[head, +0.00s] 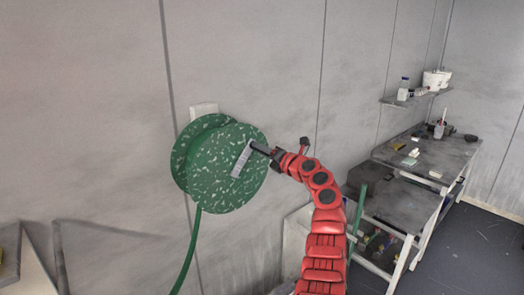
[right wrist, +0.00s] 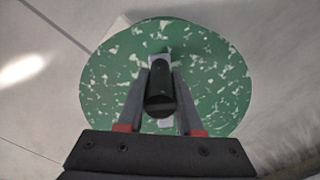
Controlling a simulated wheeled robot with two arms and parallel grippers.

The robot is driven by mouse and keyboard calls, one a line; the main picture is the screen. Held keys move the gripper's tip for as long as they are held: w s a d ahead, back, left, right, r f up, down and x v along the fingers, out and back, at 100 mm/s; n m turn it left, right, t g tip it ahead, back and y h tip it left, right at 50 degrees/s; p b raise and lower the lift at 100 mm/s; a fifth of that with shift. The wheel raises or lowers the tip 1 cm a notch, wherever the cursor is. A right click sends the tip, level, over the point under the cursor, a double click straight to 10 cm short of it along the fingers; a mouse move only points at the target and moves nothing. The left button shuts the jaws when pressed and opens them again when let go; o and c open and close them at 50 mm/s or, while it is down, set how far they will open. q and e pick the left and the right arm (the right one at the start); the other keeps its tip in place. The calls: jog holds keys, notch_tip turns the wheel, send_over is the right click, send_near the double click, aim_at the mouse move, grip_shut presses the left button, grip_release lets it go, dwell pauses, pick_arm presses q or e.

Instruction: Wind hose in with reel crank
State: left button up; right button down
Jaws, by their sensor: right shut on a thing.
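A green speckled hose reel (head: 215,170) is mounted on the grey wall, left of centre in the head view. It also fills the middle of the right wrist view (right wrist: 105,75). A pale crank arm (head: 241,160) lies across its face, with a dark handle (right wrist: 160,95) sticking out toward me. My right gripper (head: 268,152) is shut on this dark handle, one finger on each side. The green hose (head: 190,250) hangs from the reel's underside and leaves the picture at the bottom. My left gripper is not in view.
A workbench (head: 425,155) with small items stands at the right, with a lower cart beside it. A wall shelf (head: 405,98) holds a bottle and white containers. Grey panels or bins (head: 100,255) show at the lower left. The wall around the reel is clear.

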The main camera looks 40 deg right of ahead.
jog(key=c, duration=0.6)
grip_release()
jog(key=shift+a, duration=0.1)
jog(key=shift+s, duration=0.5)
jog(key=shift+s+d+b, duration=0.2)
jog(key=shift+s, duration=2.5)
jog(key=shift+s+d+b, duration=0.2)
jog(key=shift+s+d, duration=0.05)
jog(key=shift+s, duration=2.5)
jog(key=shift+s+d+b, duration=0.2)
jog(key=shift+s, duration=2.5)
